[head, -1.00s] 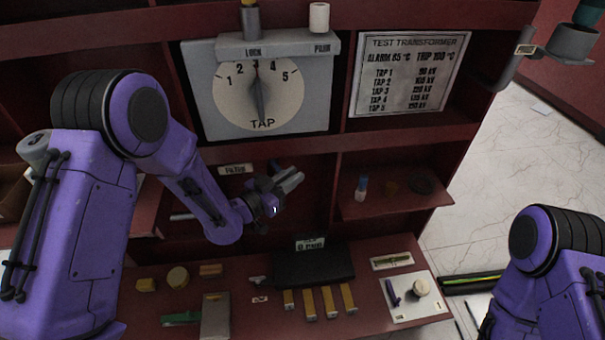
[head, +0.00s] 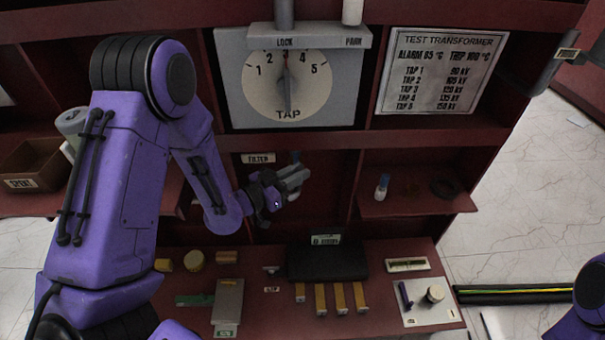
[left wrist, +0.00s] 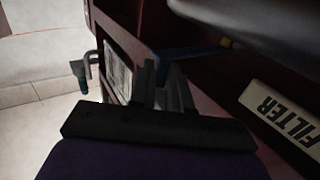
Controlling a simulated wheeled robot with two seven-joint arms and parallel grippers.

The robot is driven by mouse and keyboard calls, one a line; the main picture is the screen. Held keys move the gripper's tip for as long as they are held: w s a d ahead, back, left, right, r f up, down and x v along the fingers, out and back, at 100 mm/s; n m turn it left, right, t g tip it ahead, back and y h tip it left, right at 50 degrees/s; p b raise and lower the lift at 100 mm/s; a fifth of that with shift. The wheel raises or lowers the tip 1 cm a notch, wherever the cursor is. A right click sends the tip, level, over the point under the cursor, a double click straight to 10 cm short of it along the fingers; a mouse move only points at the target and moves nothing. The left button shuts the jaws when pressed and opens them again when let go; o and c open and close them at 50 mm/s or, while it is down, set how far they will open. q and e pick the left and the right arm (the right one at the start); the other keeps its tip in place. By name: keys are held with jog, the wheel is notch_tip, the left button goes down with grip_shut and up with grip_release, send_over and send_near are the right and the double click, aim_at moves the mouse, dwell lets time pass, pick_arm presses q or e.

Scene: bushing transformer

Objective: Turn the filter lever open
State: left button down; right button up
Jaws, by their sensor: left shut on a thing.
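The FILTER label (head: 258,158) is on the shelf edge below the tap panel, and it also shows in the left wrist view (left wrist: 283,115). My left gripper (head: 295,178) is in front of the dark bay just right of and below this label. Its fingers (left wrist: 165,85) are close together, shut on the filter lever. A dark blue part of the lever (head: 295,157) shows above the fingertips, and it also shows beyond them in the left wrist view (left wrist: 192,51). The gripper hides the rest of the lever, so its exact angle is unclear. My right gripper is out of view.
The tap dial panel (head: 232,95) is above, with a TEST TRANSFORMER plate (head: 440,72) to its right. A small bottle (head: 382,187) stands on the right shelf. A black box (head: 328,262) and several small parts lie on the lower bench. An open bin (head: 35,165) is at left.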

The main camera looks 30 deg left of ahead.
pick_arm(q)
jog(key=shift+w+a+r, duration=0.15)
jog(key=shift+r, duration=0.05)
jog(key=c, duration=1.4)
grip_release()
jog(key=shift+o, duration=0.7)
jog(key=shift+w+f, duration=0.1)
jog(key=shift+f, duration=0.05)
notch_tip(320, 180, up, 3)
jog(key=shift+w+r+p, duration=0.1)
jog(key=shift+p, duration=0.65)
jog(key=s+d+r+p, duration=0.6)
jog(key=s+r+p, duration=0.3)
jog(key=s+p, duration=0.3)
jog(key=p, duration=0.3)
jog(key=shift+s+d+r+p, duration=0.2)
jog(key=shift+s+r+p, duration=0.1)
jog(key=shift+s+r, duration=0.1)
